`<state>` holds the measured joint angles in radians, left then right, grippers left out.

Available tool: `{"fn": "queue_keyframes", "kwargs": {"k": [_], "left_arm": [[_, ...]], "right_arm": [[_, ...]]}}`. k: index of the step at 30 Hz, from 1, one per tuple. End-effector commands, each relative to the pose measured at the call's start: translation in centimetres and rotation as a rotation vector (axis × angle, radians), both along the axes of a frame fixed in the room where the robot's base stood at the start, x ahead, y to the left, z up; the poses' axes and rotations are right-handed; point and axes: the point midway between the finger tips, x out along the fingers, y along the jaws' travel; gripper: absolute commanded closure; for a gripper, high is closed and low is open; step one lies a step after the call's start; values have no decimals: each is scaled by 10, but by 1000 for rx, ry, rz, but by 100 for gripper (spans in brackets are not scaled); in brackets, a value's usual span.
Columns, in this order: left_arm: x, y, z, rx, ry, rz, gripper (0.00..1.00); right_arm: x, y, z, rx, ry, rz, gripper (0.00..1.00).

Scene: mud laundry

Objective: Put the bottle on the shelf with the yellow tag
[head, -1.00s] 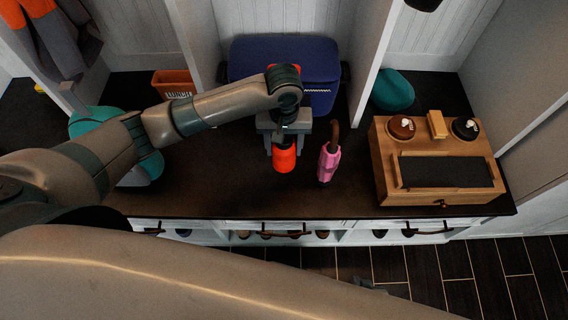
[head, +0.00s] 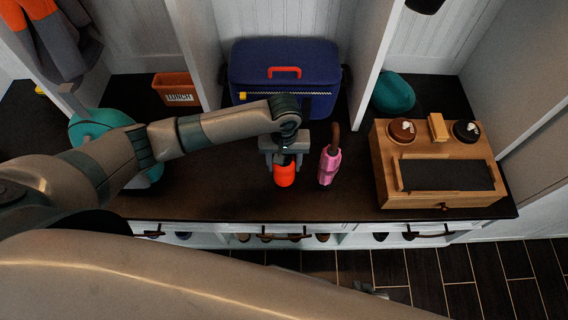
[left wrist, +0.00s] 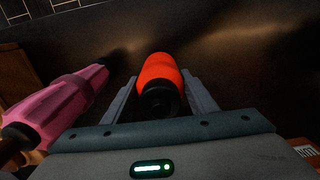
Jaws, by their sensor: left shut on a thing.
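The bottle (head: 285,177) is orange-red and stands on the dark bench top in the middle of the head view. In the left wrist view the bottle (left wrist: 160,72) shows a black cap and sits between the two fingers. My left gripper (head: 284,163) comes down from above and is shut on the bottle's upper part. A small grey part at the lower edge of the head view looks like my right gripper (head: 371,288); its jaws cannot be made out. I cannot make out a shelf with a yellow tag for certain.
A pink umbrella (head: 329,166) stands close right of the bottle. A blue bag (head: 285,70) stands behind, a wooden box (head: 440,165) at right, an orange lunch bin (head: 176,88) at back left. White dividers (head: 376,65) split the bench. Bare bench lies in front.

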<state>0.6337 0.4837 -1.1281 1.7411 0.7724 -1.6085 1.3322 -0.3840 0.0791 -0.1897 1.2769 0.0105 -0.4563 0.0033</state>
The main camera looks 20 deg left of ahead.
Motion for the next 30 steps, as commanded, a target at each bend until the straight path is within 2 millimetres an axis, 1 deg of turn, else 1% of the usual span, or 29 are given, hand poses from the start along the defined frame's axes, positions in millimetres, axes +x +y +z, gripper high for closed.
{"fn": "queue_keyframes", "kwargs": {"k": [1,3,15,16,17,18,30], "left_arm": [[0,0,-5,2,1,1,72],[0,0,-8,0,-1,0,72],[0,0,-11,0,-1,0,72],[0,0,-11,1,-1,0,40],[0,0,-11,0,-1,-1,33],[0,0,-11,0,-1,-1,29],[1,0,-9,0,-2,-1,29]], "right_arm": [[-1,0,0,0,2,0,100],[-1,-1,0,-2,4,0,100],[0,-4,2,-5,-2,1,100],[0,-4,2,-4,-4,1,100],[0,-4,1,-4,-4,1,100],[0,-4,1,-4,-4,1,100],[4,-2,-1,-3,-3,1,100]]}}
